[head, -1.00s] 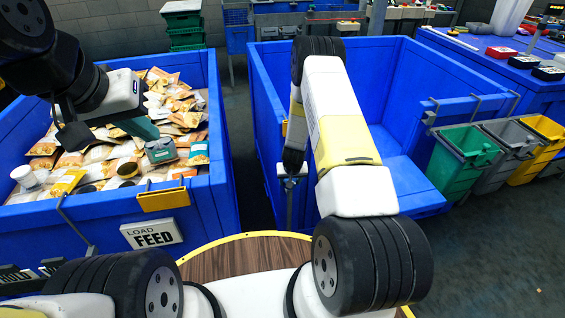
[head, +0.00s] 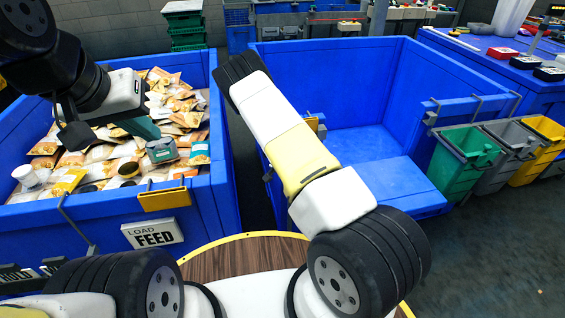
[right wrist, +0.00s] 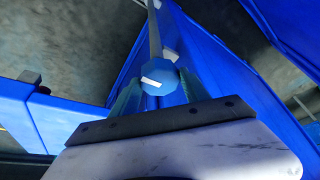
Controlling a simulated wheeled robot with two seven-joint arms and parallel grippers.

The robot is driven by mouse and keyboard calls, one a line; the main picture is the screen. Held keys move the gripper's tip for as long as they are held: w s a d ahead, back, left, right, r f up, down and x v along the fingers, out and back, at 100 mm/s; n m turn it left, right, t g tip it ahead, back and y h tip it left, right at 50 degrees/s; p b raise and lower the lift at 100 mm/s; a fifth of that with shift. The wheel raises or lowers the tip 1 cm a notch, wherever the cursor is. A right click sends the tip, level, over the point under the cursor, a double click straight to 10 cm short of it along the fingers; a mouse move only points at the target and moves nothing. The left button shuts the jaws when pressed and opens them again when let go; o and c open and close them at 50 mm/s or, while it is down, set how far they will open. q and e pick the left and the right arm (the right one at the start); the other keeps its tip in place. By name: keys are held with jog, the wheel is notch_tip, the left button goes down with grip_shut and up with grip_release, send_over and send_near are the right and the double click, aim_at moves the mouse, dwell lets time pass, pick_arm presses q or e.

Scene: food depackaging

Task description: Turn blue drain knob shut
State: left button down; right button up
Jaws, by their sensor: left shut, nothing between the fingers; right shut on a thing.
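The blue knob (right wrist: 160,78) shows in the right wrist view as a faceted round piece with a white mark on its face. My right gripper (right wrist: 158,88) is shut on it, with one teal finger on either side. A grey pipe runs away above the knob. In the head view the knob and the right gripper are hidden behind my right arm. My left gripper (head: 148,130) is shut and empty above the left blue bin (head: 215,175), which is full of food packets.
An empty blue bin (head: 428,185) stands right of centre. Green (head: 462,160), grey (head: 508,145) and yellow (head: 545,135) small bins hang at its right side. A "LOAD FEED" sign (head: 152,233) is on the left bin's front.

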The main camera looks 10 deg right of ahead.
jog(key=shift+a, duration=0.1)
dwell(0.3)
jog(key=o, duration=1.4)
jog(key=v, duration=0.7)
jog(key=shift+r, duration=0.35)
jog(key=shift+s, duration=0.1)
